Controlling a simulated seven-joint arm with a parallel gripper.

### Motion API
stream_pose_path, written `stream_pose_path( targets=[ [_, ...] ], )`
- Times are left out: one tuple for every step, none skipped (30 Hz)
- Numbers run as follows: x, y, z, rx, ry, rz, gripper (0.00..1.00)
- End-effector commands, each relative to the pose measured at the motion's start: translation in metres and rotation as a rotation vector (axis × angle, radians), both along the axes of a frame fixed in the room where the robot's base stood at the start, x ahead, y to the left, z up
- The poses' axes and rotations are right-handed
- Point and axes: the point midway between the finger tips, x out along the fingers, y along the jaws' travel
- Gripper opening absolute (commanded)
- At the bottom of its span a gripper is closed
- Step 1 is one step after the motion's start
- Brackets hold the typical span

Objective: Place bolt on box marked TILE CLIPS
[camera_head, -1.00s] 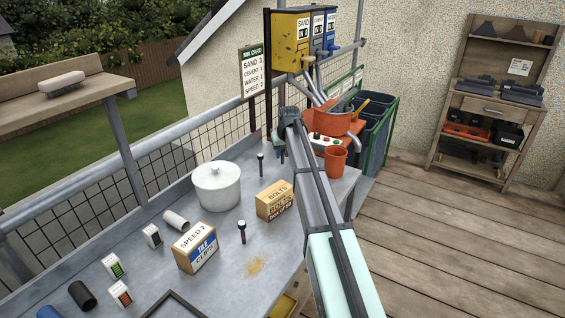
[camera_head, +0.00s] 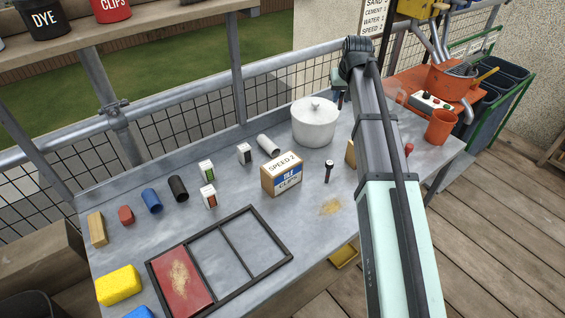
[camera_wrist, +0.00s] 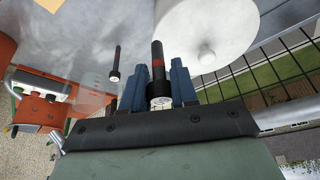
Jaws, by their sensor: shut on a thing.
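The box marked TILE CLIPS (camera_head: 287,184) stands on the grey table in the head view, with SPEED 2 on its top. Its top looks bare. My gripper (camera_wrist: 155,90) is shut on a dark bolt (camera_wrist: 158,62) with a red band, held between the blue fingers. In the head view my gripper (camera_head: 339,84) is beyond the TILE CLIPS box, close to the white pot, and the bolt (camera_head: 340,101) shows just below it. A second bolt (camera_head: 328,170) stands on the table right of the box; a standing bolt also shows in the wrist view (camera_wrist: 116,62).
The lidded white pot (camera_head: 315,125) stands behind the box. A white cylinder (camera_head: 268,145) and small cartons (camera_head: 244,153) are to its left. A black frame with a red tile (camera_head: 181,283) lies in front. My arm hides most of another box (camera_head: 350,153).

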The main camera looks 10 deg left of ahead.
Motion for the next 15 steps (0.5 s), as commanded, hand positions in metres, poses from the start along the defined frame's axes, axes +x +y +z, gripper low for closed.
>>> stream_pose_path(
  targets=[
    [-0.021, 0.017, 0.004, 0.001, -0.002, 0.017, 0.00],
    [-0.030, 0.027, 0.007, 0.001, -0.003, 0.026, 0.00],
    [-0.042, 0.038, 0.010, 0.002, -0.003, 0.037, 0.00],
    [-0.052, 0.047, 0.012, 0.001, -0.002, 0.047, 0.00],
    [-0.061, 0.055, 0.015, 0.001, -0.002, 0.053, 0.00],
    [-0.073, 0.066, 0.018, 0.001, -0.003, 0.064, 0.00],
    [-0.083, 0.073, 0.020, 0.001, -0.003, 0.073, 0.00],
    [-0.093, 0.081, 0.022, 0.001, -0.003, 0.081, 0.00],
    [-0.105, 0.090, 0.024, 0.000, -0.002, 0.092, 0.00],
    [-0.115, 0.098, 0.026, 0.001, -0.002, 0.100, 0.00],
    [-0.125, 0.104, 0.028, 0.001, -0.003, 0.107, 0.00],
    [-0.137, 0.112, 0.030, 0.002, -0.003, 0.117, 0.00],
    [-0.146, 0.118, 0.032, 0.001, -0.003, 0.125, 0.00],
    [-0.155, 0.123, 0.033, 0.001, -0.002, 0.132, 0.00],
    [-0.165, 0.129, 0.035, 0.002, -0.002, 0.140, 0.00]
  ],
)
